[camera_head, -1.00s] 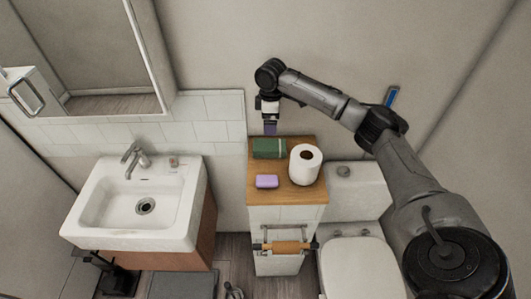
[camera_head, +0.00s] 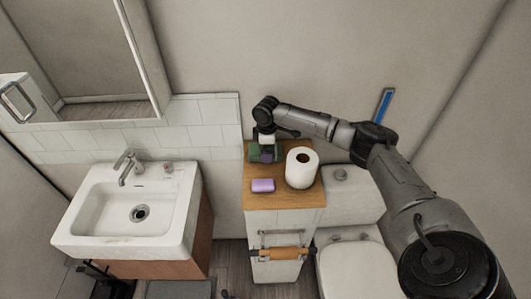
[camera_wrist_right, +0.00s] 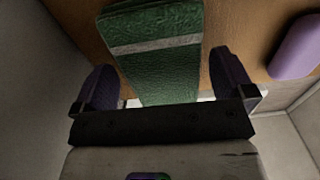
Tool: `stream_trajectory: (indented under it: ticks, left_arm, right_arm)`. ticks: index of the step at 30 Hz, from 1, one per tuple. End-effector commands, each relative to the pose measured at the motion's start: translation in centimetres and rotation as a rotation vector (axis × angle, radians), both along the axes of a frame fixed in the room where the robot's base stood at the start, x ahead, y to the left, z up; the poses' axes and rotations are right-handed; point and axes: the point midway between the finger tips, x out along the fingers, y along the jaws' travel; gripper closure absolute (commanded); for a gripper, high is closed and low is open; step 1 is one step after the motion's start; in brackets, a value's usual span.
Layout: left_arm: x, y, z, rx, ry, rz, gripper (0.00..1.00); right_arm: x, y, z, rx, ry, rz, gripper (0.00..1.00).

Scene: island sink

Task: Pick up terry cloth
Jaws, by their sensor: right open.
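The terry cloth (camera_head: 254,154) is a folded green cloth with a pale stripe. It lies at the back left of the wooden cabinet top, partly hidden behind my gripper in the head view. In the right wrist view the cloth (camera_wrist_right: 160,55) reaches in between the two fingers. My right gripper (camera_head: 267,155) points down over the cloth. In the wrist view its dark fingers (camera_wrist_right: 166,85) are spread, one on each side of the cloth, with a gap on the right side. My left gripper is not in view.
A purple soap bar (camera_head: 263,185) lies in front of the cloth; it also shows in the wrist view (camera_wrist_right: 297,45). A white paper roll (camera_head: 302,168) stands just right of the cloth. The wooden top (camera_head: 284,200) is bare at its front. A wall is close behind.

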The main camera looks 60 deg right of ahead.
Motion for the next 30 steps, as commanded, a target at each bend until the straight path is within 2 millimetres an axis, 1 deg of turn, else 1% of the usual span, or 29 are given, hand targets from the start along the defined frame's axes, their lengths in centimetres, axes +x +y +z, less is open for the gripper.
stream_trajectory:
  ticks: [1,4,13,27,30]
  left_arm:
    - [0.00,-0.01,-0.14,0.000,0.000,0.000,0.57]
    - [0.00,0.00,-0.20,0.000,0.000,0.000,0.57]
    - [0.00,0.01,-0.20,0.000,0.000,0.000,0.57]
    - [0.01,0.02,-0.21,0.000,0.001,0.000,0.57]
    - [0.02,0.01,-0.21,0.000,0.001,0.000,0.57]
  right_arm:
    - [-0.02,0.03,-0.61,0.000,0.001,0.000,0.00]
    - [0.00,-0.01,-1.20,-0.001,-0.001,-0.001,0.00]
    - [-0.01,-0.02,-1.43,-0.001,-0.001,-0.001,0.00]
    - [0.00,0.00,-1.40,-0.001,-0.001,0.000,0.44]
    - [0.00,-0.01,-1.40,-0.001,-0.001,0.000,0.44]
